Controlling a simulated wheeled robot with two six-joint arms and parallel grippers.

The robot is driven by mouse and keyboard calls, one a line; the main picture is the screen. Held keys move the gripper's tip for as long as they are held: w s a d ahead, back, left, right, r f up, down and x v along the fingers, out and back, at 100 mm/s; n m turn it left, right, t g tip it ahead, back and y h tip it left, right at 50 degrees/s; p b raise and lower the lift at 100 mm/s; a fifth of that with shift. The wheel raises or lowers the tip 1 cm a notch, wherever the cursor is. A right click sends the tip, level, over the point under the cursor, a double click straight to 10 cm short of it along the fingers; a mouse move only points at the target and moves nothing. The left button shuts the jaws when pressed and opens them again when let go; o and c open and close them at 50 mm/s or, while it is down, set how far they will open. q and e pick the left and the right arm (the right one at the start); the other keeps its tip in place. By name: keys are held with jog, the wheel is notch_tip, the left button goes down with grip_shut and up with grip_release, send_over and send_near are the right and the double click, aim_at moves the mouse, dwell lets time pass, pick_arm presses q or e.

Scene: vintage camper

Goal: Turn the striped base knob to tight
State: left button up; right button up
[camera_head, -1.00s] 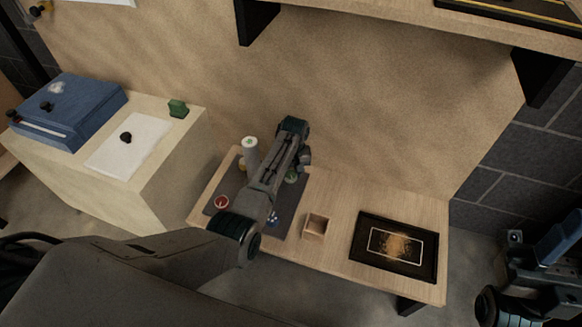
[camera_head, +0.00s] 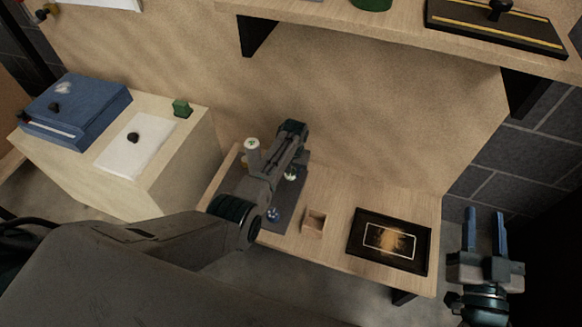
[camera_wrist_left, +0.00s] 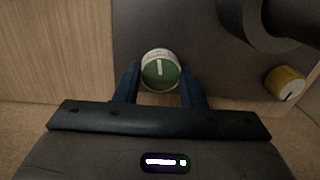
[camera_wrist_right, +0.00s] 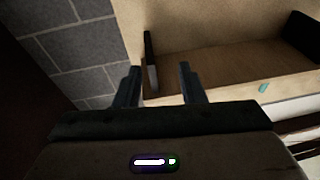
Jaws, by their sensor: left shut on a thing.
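A round knob (camera_wrist_left: 160,70) with a green top, a white pointer line and a pale side with dark marks sits on a dark panel (camera_wrist_left: 195,35) in the left wrist view. The pointer runs nearly straight up and down there. My left gripper (camera_wrist_left: 160,88) has one finger on each side of this knob and is shut on it. In the head view the knob (camera_head: 291,173) is partly hidden by my left arm. My right gripper (camera_head: 485,215) is open and empty, at the right of the head view, away from the panel.
A shelf (camera_head: 400,18) overhangs behind.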

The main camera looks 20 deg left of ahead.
aim_at(293, 172)
pick_arm(q)
jog(key=shift+r+m+p, duration=0.1)
jog(key=shift+m+p, duration=0.2)
jog(key=shift+m, duration=0.2)
pick_arm(e)
jog(key=shift+s+a+f+g, duration=0.15)
jog(key=shift+f+g, duration=0.3)
jog(key=shift+f, duration=0.35)
jog(key=shift+s+d+f+g, duration=0.1)
jog(key=shift+s+f+g, duration=0.1)
jog(key=shift+f+g, duration=0.45)
jog(key=shift+s+a+f+g, duration=0.15)
jog(key=shift+f+g, duration=0.15)
jog(key=shift+f, duration=0.65)
pick_arm(q)
jog(key=o, duration=1)
notch_tip(293, 172, up, 5)
jog(key=shift+d+r+p, duration=0.1)
jog(key=shift+d+p, duration=0.05)
jog(key=shift+p, duration=1)
jog(key=shift+d+r+p, duration=0.15)
jog(key=shift+r+p, duration=0.65)
jog(key=shift+r, duration=1.95)
pick_arm(e)
jog(key=s+f+g, duration=0.8)
jog(key=f+g, duration=0.1)
jog(key=shift+s+a+f, duration=0.25)
jog(key=shift+a+f, duration=0.1)
jog(key=shift+f, duration=0.05)
